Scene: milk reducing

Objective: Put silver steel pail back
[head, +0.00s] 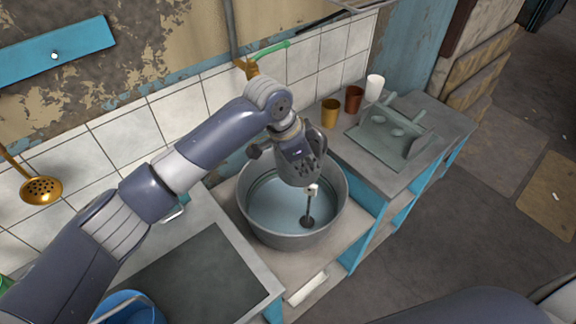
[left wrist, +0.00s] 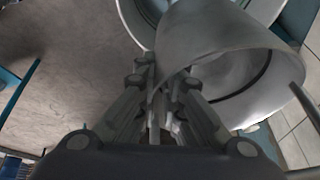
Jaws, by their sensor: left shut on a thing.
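The exact grip point is hidden in the head view. My right gripper is not in view.
A blue bucket (head: 128,307) is at lower left. A skimmer (head: 41,190) hangs left. Floor is free at right.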

